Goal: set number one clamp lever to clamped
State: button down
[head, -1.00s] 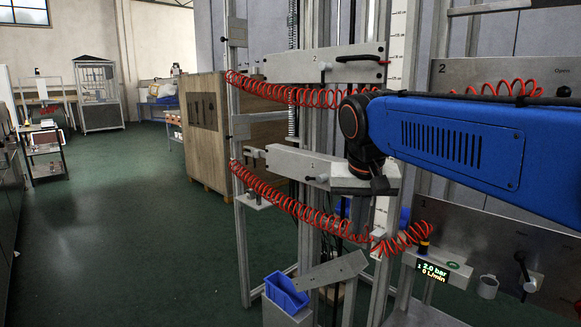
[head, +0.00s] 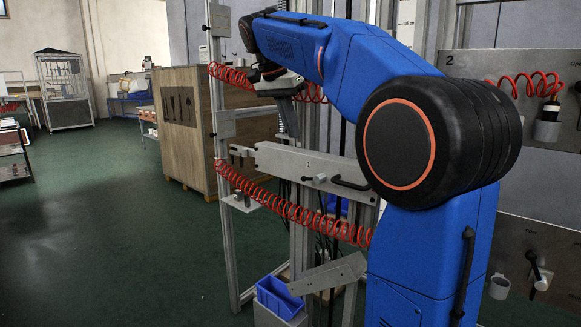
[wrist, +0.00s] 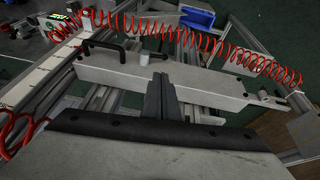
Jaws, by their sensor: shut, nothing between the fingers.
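The beam marked 1 (head: 275,160) is a long grey bar on the frame, also in the wrist view (wrist: 205,82). Near its right end are a small pale knob (head: 320,179) and a black handle (head: 350,185). The knob (wrist: 144,58) and handle (wrist: 112,48) also show in the wrist view. I cannot tell for certain which part is the clamp lever or how it is set. My gripper (head: 287,112) is above the beam in the head view, pointing down. In the wrist view its dark fingers (wrist: 161,82) are together and empty, overlapping the beam; contact is unclear.
Red coiled hoses (head: 280,208) hang across the frame below the beam. A blue bin (head: 280,298) stands low in front. A wooden crate (head: 183,130) is behind on the left. Panel 2 (head: 470,65) is at right. The green floor (head: 100,240) at left is clear.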

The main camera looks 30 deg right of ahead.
jog(key=shift+w+a+r, duration=0.1)
jog(key=shift+w+r, duration=0.15)
jog(key=shift+w, duration=0.3)
jog(key=x, duration=0.9)
jog(key=s+x, duration=0.1)
jog(key=x, duration=0.4)
jog(key=shift+a+f, duration=0.1)
jog(key=shift+a, duration=0.05)
